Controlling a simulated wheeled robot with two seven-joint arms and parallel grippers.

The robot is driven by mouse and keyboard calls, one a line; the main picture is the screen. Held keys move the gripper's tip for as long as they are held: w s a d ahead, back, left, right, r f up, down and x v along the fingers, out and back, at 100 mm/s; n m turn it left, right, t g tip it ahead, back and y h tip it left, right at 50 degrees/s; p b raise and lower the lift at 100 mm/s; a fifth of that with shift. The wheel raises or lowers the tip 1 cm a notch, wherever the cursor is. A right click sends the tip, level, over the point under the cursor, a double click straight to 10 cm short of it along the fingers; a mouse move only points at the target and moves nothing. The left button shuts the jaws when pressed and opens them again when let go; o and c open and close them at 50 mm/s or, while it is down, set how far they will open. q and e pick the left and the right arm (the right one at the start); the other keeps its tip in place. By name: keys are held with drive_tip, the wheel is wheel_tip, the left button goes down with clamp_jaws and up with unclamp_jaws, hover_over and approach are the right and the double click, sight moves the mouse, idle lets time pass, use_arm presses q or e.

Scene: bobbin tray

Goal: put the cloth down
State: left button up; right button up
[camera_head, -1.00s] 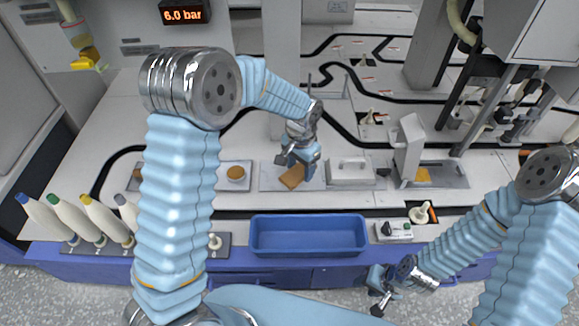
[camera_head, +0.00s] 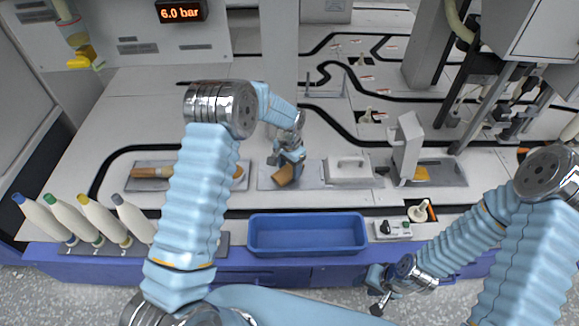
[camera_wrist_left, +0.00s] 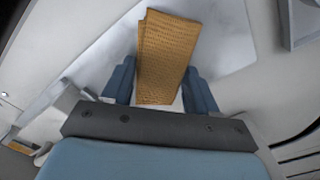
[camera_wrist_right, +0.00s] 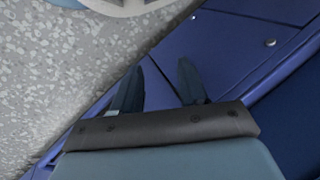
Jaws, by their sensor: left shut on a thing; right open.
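The folded orange-brown cloth (camera_head: 284,176) is at my left gripper (camera_head: 287,163), over the flat grey plate (camera_head: 263,181) left of the lidded metal box. In the left wrist view the cloth (camera_wrist_left: 168,52) sits between the two blue fingers (camera_wrist_left: 160,88), and my left gripper is shut on it. The cloth looks tilted in the head view; I cannot tell whether it touches the plate. My right gripper (camera_head: 375,291) is open and empty, low in front of the blue bench edge; its fingers (camera_wrist_right: 158,85) show apart in the right wrist view.
A blue tray (camera_head: 308,251) stands at the front. A metal box with a handle (camera_head: 349,171) is right of the plate. Several bottles (camera_head: 95,217) stand at front left.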

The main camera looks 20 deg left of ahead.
sight(289, 168)
use_arm(q)
drive_tip(key=shift+f, duration=0.1)
drive_tip(key=o, duration=1.1)
wheel_tip(289, 168, up, 12)
drive_tip(key=shift+r+p, duration=0.2)
drive_tip(key=shift+p, duration=0.15)
